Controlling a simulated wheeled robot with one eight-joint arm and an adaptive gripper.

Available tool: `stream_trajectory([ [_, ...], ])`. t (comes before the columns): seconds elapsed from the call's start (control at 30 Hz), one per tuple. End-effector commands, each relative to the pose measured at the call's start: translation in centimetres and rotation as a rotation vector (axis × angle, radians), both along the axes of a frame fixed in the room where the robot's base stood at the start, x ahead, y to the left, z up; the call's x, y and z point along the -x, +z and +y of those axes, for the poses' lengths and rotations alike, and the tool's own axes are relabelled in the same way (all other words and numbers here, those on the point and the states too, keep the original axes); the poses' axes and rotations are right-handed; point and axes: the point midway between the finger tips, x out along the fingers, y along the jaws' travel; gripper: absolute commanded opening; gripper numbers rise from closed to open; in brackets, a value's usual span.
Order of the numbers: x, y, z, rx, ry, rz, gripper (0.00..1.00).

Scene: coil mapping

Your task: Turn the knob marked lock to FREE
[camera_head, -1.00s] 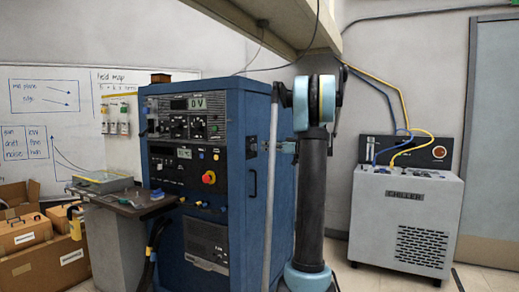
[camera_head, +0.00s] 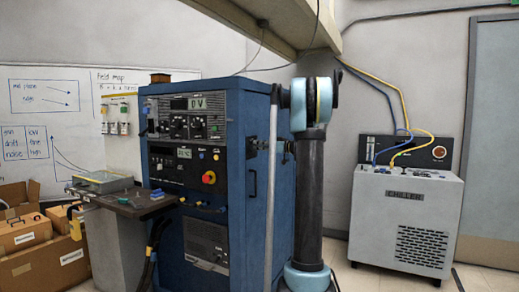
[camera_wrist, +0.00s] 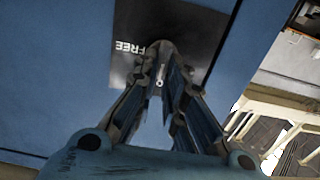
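The lock knob (camera_wrist: 162,46) is a dark, rounded knob on a black plate (camera_wrist: 195,35) on the blue cabinet's side. The word FREE (camera_wrist: 130,47) appears upside down left of the knob in the wrist view. My gripper (camera_wrist: 165,72) has its two fingertips at the knob, one on each side. Whether they touch it is unclear, and the fingers hide the knob's lower part. A small white mark shows between the fingers. In the head view, the gripper reaches the side of the blue cabinet (camera_head: 257,110), partly hidden by my arm.
The cabinet front has a red button (camera_head: 209,177) and several dials. A shelf (camera_head: 130,207) with small items juts from its left. A grey chiller (camera_head: 405,215) with yellow and blue hoses stands at right. Floor shows between the chiller and my arm. A beam hangs overhead.

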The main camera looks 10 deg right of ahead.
Motion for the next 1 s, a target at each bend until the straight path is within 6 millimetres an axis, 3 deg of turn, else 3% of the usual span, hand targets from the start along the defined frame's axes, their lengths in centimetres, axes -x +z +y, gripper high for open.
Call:
stream_trajectory([
  [0.47,-0.12,-0.01,-0.09,-0.052,0.000,0.072,0.00],
  [1.0,-0.65,-0.24,-0.51,-0.326,0.000,0.449,0.00],
])
